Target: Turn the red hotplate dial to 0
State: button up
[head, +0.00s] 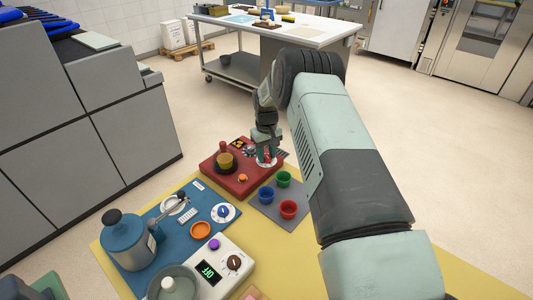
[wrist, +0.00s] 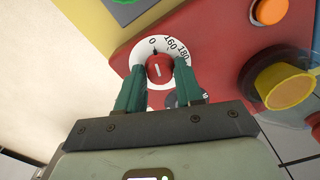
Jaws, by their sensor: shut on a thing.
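The red hotplate dial (wrist: 160,72) is a round red knob with a short white line on its face, inside a white scale ring (wrist: 141,52) marked 0, 160 and 180. A small dark mark shows at the knob's upper edge, close to the 0. The white line points roughly up the picture, toward the 0 side of the scale. My gripper (wrist: 160,74) has one green finger on each side of the knob and is shut on it. In the head view, my gripper (head: 266,158) reaches down onto the right part of the red unit (head: 243,188), largely hiding the dial.
An orange button (wrist: 270,11) and a yellow round piece (wrist: 284,88) sit near the dial on the red unit. Green, blue and red cups (head: 288,208) stand to its right front. A blue board with a blue canister (head: 128,245) and a scale (head: 222,268) are nearer.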

aim_at(267, 156)
dwell(0.4)
jog(key=o, duration=1)
notch_tip(267, 156, up, 11)
jog(key=shift+f, duration=0.1)
